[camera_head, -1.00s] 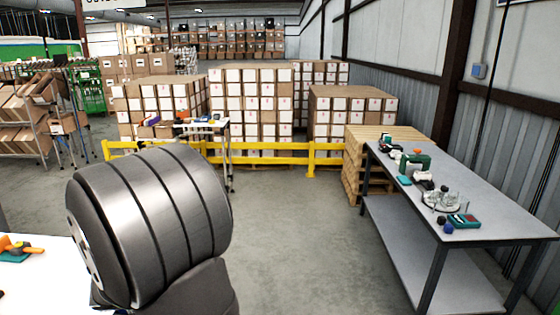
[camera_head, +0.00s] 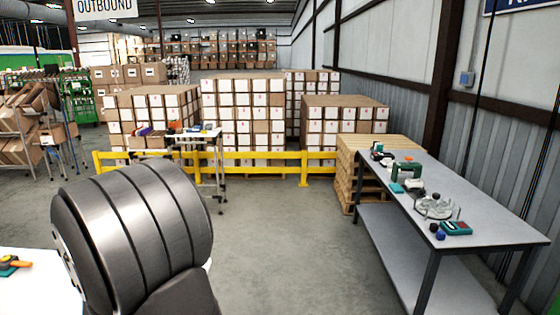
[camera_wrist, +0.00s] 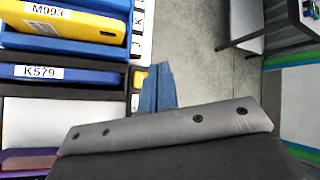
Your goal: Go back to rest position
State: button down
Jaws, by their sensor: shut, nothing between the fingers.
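My gripper (camera_wrist: 158,88) shows in the wrist view, its blue fingers shut together with nothing between them. To its left are a yellow carton or bin labelled M993 (camera_wrist: 80,24) and a blue one labelled K579 (camera_wrist: 60,76). The fingers are beside these, over the grey floor, and appear apart from them. In the head view a large dark grey rounded part of my arm fills the lower left; the gripper itself is not seen there.
A grey workbench (camera_head: 395,230) with several small items stands at the right. A yellow barrier (camera_head: 255,155) crosses in front of stacked cartons (camera_head: 240,110). A small table (camera_head: 205,134) stands before the barrier. The middle floor (camera_head: 285,240) is clear.

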jog(key=shift+f, duration=0.85)
notch_tip(320, 180, up, 2)
jog(key=shift+r, duration=0.1)
jog(key=shift+s+d+f, duration=0.15)
jog(key=shift+f, duration=0.7)
jog(key=shift+w+a+f, duration=0.2)
jog(key=shift+a, duration=0.05)
notch_tip(320, 180, up, 13)
jog(key=m+g+y, duration=0.2)
jog(key=m+g, duration=0.6)
jog(key=m, duration=1.5)
jog(key=shift+w+d+g+y, duration=0.25)
jog(key=shift+w+g+y, duration=0.15)
